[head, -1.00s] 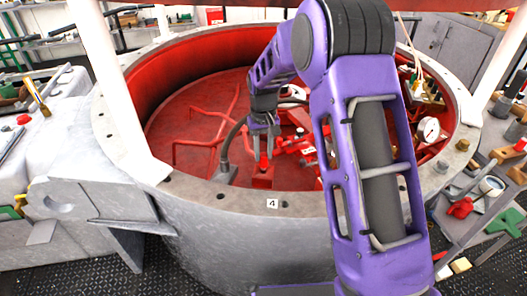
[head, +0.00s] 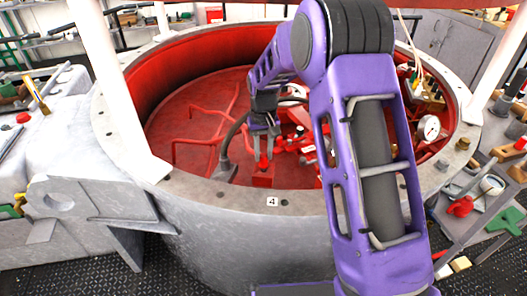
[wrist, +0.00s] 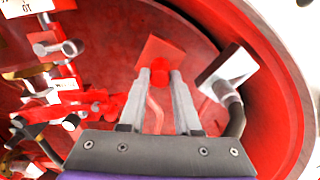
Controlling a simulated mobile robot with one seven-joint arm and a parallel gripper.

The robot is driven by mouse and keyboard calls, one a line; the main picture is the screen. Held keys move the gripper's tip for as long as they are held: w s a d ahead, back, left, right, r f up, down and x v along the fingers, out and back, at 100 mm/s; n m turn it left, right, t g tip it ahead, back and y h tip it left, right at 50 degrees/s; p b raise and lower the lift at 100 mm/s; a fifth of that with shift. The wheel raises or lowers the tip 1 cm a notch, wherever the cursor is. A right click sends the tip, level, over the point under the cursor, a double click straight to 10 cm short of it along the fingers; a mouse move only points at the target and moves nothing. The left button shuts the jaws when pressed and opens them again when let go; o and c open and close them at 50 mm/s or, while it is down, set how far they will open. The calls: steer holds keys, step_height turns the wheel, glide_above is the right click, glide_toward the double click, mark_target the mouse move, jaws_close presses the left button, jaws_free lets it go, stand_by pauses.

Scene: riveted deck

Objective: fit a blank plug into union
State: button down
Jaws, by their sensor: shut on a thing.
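My gripper (head: 263,152) is low inside the round red-lined tub. In the wrist view its two grey fingers (wrist: 160,80) are shut on a small red piece, which I take for the blank plug (wrist: 160,66). The plug is at the fingertips, directly over a red block (wrist: 157,48); in the head view the block (head: 263,179) stands on the tub floor near the front rim. I cannot tell whether the plug still touches the block. Red pipe fittings with white labels (wrist: 68,86) are at the left of the wrist view; which one is the union is unclear.
A grey stand with a dark hose (head: 224,168) is just left of the gripper. The thick tub rim (head: 250,200) curves round in front. Red pipes (head: 195,145) run along the floor. A dial gauge (head: 428,128) is at the right. My purple arm hides part of the tub.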

steer(key=shift+f+b, duration=0.45)
steer(key=shift+f, duration=0.4)
stand_by(0.6)
steer(key=c, duration=0.5)
jaws_free()
step_height(320, 180, up, 8)
steer(key=shift+f+p, duration=0.25)
steer(key=shift+p, duration=0.25)
